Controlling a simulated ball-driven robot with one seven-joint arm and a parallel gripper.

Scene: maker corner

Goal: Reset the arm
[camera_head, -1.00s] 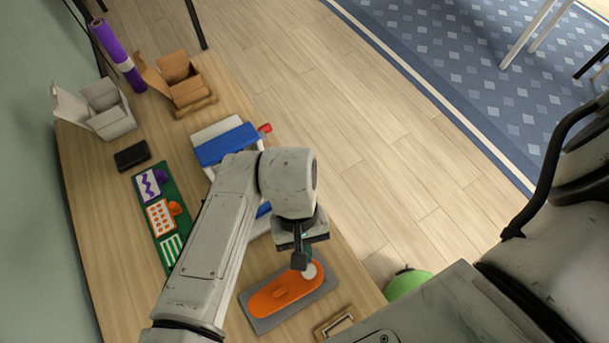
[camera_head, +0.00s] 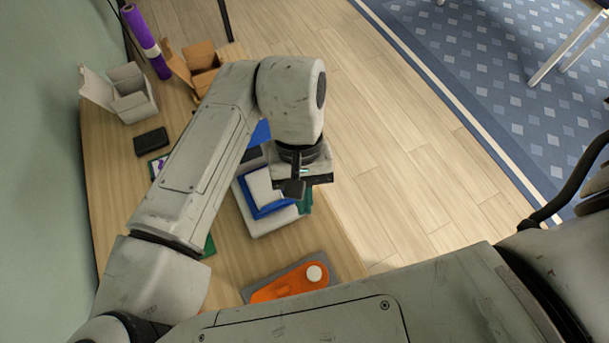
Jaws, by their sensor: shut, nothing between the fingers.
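My gripper (camera_head: 294,188) hangs from the end of my raised arm, near the right edge of the wooden table (camera_head: 240,255). It is shut with nothing between its fingers. In the picture it lies over a stack of white and blue items (camera_head: 262,212), with a dark green piece (camera_head: 305,200) just behind it. My arm crosses the middle of the table and hides much of what lies there.
An orange board with a white knob (camera_head: 290,283) lies on a grey mat at the near edge. A white open box (camera_head: 128,100), a cardboard box (camera_head: 199,68), a purple roll (camera_head: 146,40) and a black case (camera_head: 151,141) stand toward the far left.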

